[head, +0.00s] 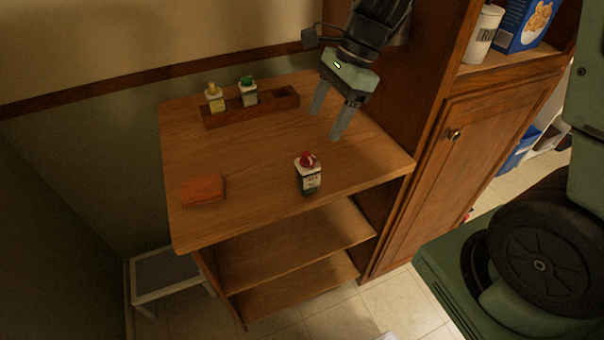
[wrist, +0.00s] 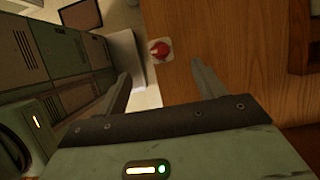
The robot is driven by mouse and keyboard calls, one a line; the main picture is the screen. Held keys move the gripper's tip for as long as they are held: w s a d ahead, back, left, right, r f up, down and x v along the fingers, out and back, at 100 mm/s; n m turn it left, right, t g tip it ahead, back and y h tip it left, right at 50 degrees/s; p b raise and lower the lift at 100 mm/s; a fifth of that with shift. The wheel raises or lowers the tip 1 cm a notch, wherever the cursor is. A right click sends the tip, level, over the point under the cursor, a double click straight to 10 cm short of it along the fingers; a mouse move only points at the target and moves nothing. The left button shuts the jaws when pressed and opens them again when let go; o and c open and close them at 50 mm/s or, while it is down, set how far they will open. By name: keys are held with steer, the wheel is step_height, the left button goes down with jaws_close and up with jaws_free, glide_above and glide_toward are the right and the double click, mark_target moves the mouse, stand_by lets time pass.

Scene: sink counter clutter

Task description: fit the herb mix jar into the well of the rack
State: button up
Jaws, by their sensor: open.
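A jar with a red cap and a label that seems to read herb mix (head: 308,175) stands upright near the front edge of the wooden counter. Its red cap (wrist: 158,50) also shows in the wrist view, beyond and between my fingertips. The wooden rack (head: 282,103) lies at the back of the counter. It holds a yellow-capped jar (head: 215,98) and a green-capped jar (head: 248,92) in its left part; its right part looks empty. My gripper (head: 330,118) is open and empty, above the counter, right of the rack and behind the red-capped jar, apart from both.
An orange cloth or sponge (head: 203,190) lies at the counter's front left. A wooden cabinet (head: 440,150) rises along the right side, with a white canister (head: 483,34) and a blue box (head: 524,24) on its shelf. The counter's middle is clear.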

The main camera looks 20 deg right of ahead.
mark_target(308, 155)
steer(key=x, duration=1.2)
steer(key=shift+f, duration=0.3)
steer(key=c, duration=1.2)
steer(key=shift+r, duration=0.15)
